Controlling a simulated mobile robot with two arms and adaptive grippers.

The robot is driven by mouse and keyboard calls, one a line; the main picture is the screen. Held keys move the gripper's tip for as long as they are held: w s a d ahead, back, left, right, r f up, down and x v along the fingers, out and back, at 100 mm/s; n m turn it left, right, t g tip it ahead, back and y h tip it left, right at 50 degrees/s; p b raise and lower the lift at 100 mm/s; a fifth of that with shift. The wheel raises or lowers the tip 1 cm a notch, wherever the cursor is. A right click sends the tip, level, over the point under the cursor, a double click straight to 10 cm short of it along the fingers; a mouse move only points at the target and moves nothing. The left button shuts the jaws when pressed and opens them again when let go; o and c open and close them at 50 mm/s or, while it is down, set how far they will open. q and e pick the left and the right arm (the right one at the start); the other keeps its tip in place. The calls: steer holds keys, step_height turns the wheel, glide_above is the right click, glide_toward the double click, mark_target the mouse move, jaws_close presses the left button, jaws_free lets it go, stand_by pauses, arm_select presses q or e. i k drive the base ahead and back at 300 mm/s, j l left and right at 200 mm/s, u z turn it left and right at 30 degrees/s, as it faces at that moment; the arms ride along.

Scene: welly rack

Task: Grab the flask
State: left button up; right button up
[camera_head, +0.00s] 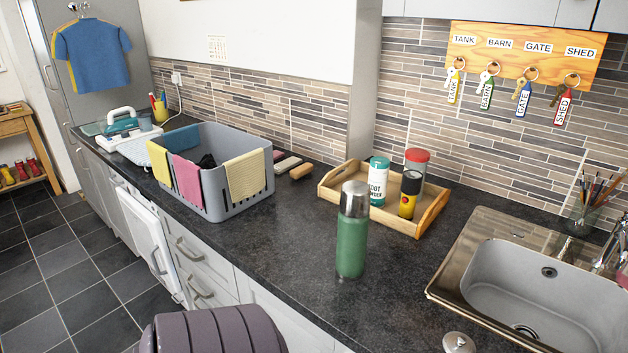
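A green flask (351,246) with a silver cap stands upright on the dark worktop, near its front edge and right of the picture's middle. Its whole front side shows, and nothing touches it. Neither of my grippers is in view.
Behind the flask is a wooden tray (428,218) holding a foot powder tub (378,182), a yellow-and-black container (409,193) and a red-lidded jar (417,160). A grey basket (232,206) with cloths stands left. The sink (530,297) lies right. Worktop around the flask is clear.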

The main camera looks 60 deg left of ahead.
mark_target(352, 234)
steer(key=u, duration=1.8)
steer(key=i+u, duration=0.1)
steer(key=u, duration=0.15)
